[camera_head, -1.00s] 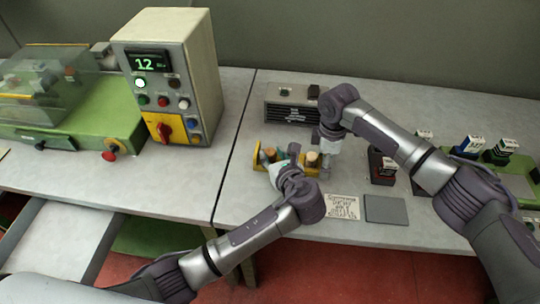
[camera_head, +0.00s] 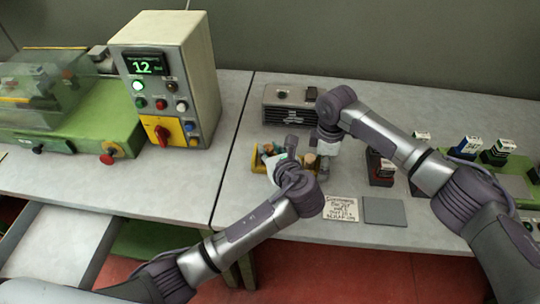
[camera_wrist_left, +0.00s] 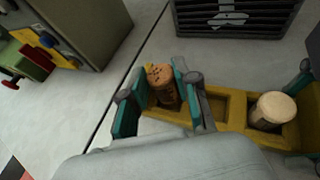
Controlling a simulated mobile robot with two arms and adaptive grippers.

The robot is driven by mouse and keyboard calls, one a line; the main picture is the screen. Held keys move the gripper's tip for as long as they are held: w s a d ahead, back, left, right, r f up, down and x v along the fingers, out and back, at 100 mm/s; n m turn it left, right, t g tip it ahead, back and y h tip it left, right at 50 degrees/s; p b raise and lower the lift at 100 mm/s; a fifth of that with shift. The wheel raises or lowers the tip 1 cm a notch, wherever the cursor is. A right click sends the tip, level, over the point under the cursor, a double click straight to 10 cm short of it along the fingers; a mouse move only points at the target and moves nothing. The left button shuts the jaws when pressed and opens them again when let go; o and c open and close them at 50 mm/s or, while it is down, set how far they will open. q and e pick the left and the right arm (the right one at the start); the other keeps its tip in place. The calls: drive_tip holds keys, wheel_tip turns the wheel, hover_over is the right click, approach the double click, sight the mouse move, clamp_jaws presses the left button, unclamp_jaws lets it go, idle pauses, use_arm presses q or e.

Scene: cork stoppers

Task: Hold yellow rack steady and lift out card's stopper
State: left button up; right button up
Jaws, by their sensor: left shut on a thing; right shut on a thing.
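The yellow rack (camera_wrist_left: 236,98) stands on the grey table; its left end shows in the head view (camera_head: 256,160). My left gripper (camera_wrist_left: 160,98) has its teal fingers on both sides of a brown cork stopper with dark dots on top (camera_wrist_left: 162,78), at the rack's left end. I cannot tell whether this stopper is raised. A paler, plain-topped stopper (camera_wrist_left: 272,108) sits in a right compartment; the compartment between looks empty. My right gripper (camera_head: 324,166) is shut at the rack's right end, its fingers partly hidden. A card with handwriting (camera_head: 341,207) lies in front.
A grey box with a dark panel (camera_head: 290,104) stands behind the rack. A grey plate (camera_head: 384,211) lies right of the card. Dark boxes (camera_head: 381,170) stand near my right arm. A control box (camera_head: 166,80) stands left, beyond clear table.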

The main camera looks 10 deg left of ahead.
drive_tip(key=o, duration=1.3)
use_arm(q)
wheel_tip(320, 180, up, 8)
drive_tip(key=shift+f, duration=0.25)
use_arm(e)
wheel_tip(320, 180, up, 12)
drive_tip(key=shift+f, duration=0.1)
